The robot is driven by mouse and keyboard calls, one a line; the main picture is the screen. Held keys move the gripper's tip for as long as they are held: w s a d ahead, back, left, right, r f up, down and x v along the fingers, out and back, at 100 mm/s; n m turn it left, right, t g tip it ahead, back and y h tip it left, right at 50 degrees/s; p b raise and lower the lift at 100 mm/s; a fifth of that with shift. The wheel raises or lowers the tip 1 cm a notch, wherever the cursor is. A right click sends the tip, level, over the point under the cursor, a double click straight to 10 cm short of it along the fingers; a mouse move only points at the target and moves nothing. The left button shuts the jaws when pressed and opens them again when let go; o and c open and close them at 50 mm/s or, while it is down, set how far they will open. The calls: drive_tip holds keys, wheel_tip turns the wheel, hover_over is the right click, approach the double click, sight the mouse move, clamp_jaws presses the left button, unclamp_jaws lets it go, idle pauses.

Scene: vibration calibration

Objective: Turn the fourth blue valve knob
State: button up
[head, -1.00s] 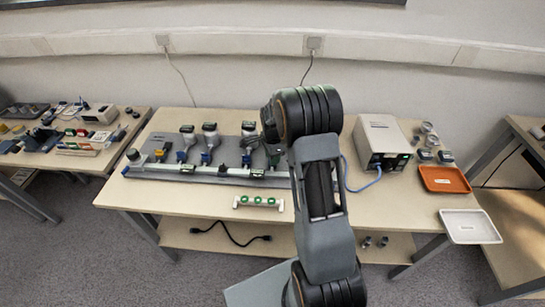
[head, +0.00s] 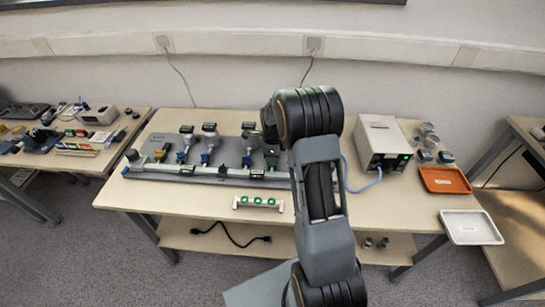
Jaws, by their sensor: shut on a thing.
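A grey manifold board (head: 226,168) lies on the middle table, with a row of valves and gauges with green displays. Blue valve knobs show at the first valve (head: 181,156), the second valve (head: 205,157) and the third valve (head: 246,160). My gripper (head: 270,150) is at the right end of this row, mostly hidden by my own arm. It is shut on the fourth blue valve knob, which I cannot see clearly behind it. The fingertips are too small and covered to make out.
A white rack with green rings (head: 258,202) lies at the table's front edge. A beige box device (head: 383,142) with a blue cable stands to the right. An orange tray (head: 444,180) and a white tray (head: 471,227) are at the far right. A black cable (head: 231,237) lies on the lower shelf.

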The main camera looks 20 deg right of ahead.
idle(0.3)
drive_tip(key=o, duration=0.9)
drive_tip(key=shift+o, duration=0.2)
wheel_tip(320, 180, up, 14)
drive_tip(key=shift+p, duration=0.3)
drive_tip(key=shift+f, duration=0.1)
